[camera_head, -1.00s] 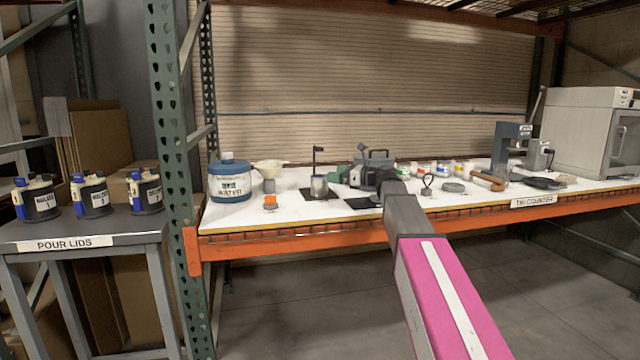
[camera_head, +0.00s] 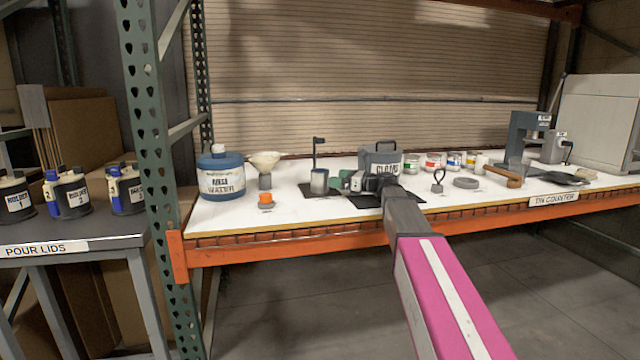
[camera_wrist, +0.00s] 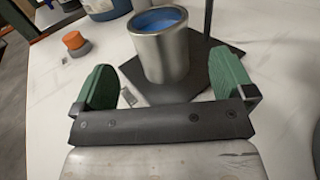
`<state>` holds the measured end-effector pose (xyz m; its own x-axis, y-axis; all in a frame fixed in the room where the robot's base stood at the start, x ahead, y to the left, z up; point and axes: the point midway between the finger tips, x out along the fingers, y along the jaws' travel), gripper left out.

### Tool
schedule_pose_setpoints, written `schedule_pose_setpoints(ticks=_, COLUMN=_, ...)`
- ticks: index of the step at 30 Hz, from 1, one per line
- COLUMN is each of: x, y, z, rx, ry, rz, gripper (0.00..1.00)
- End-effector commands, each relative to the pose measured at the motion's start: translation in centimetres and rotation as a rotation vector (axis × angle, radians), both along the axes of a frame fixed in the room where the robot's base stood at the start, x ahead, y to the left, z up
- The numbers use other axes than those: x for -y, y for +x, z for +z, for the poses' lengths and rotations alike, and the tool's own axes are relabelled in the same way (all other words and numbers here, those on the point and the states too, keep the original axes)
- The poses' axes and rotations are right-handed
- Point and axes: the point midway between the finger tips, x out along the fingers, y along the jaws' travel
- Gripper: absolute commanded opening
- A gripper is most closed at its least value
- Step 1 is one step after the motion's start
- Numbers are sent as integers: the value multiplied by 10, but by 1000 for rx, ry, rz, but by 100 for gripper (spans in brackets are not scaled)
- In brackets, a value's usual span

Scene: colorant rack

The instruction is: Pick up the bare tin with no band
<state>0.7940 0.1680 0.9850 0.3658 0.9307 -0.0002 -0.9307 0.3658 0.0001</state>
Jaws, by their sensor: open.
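A bare silver tin (camera_head: 319,181) with no band stands upright on a dark base plate (camera_head: 313,193) with an upright post, on the white counter. In the wrist view the same tin (camera_wrist: 161,50) shows blue contents at its open top. My gripper (camera_wrist: 162,62) is open, its two green fingers to the left and right of the view. The tin is just beyond and between the fingertips, and nothing is held. In the head view my gripper (camera_head: 347,182) is just right of the tin, partly hidden by my arm.
A blue water jug (camera_head: 221,174), a funnel (camera_head: 265,162) and a small orange-topped item (camera_head: 266,201) are left of the tin. A grey lidded container (camera_head: 380,158) stands behind my wrist. Several banded tins (camera_head: 432,162) are farther right. A rack upright (camera_head: 152,150) is at left.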

Motion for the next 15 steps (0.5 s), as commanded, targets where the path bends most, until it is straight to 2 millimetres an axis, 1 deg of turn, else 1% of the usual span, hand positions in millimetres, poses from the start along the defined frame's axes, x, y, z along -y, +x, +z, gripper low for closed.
schedule_pose_setpoints(ticks=1, x=-1, y=0, z=-8, rx=-1, ry=-1, rz=0, gripper=100)
schedule_pose_setpoints(ticks=4, x=-15, y=7, z=-5, rx=1, ry=0, rz=1, gripper=100)
schedule_pose_setpoints(ticks=11, x=-26, y=10, z=-4, rx=0, ry=0, rz=0, gripper=100)
schedule_pose_setpoints(ticks=15, x=-37, y=15, z=-4, rx=0, ry=0, rz=1, gripper=100)
